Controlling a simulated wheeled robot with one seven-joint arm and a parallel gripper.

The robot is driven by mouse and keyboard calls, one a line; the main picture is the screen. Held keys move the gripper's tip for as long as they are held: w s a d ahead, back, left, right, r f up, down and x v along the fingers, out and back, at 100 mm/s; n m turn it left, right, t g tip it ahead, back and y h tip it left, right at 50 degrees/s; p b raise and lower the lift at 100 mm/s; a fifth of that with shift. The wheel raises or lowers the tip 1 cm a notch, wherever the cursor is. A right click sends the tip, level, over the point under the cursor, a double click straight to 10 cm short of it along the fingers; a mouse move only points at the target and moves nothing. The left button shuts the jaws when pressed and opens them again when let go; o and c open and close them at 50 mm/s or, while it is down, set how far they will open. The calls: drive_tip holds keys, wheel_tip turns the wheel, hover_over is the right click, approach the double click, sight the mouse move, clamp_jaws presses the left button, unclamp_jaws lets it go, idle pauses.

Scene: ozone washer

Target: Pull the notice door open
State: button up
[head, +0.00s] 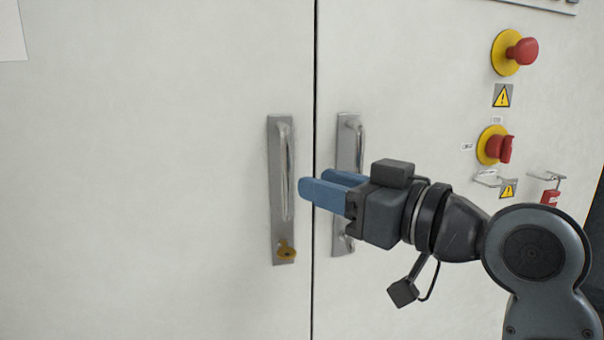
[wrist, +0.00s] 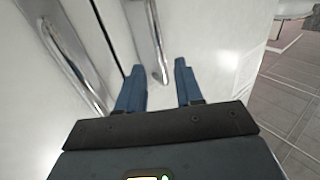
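Two pale cabinet doors meet at a dark vertical seam. The left door (head: 150,150) has a sheet of paper (head: 10,30) at its upper left, which may be the notice. The right door's handle (head: 350,135) is partly hidden behind my gripper. My gripper (head: 318,184) is open, its blue fingers pointing left near the left handle, with no visible hold on it. In the wrist view my gripper (wrist: 158,80) shows parted fingers, with one handle (wrist: 154,40) beyond the gap and another handle (wrist: 70,60) to the left.
The right door carries a red emergency button (head: 522,51) and a red rotary switch (head: 498,148), both on yellow bases, plus warning labels. A small red padlock (head: 550,197) hangs at the right. Tiled floor (wrist: 295,90) shows at the right of the wrist view.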

sight(290, 174)
drive_tip(key=shift+p+x, duration=0.6)
drive_tip(key=shift+x, duration=3.3)
drive_tip(key=shift+r, duration=0.1)
drive_tip(key=shift+c, duration=0.3)
clamp_jaws()
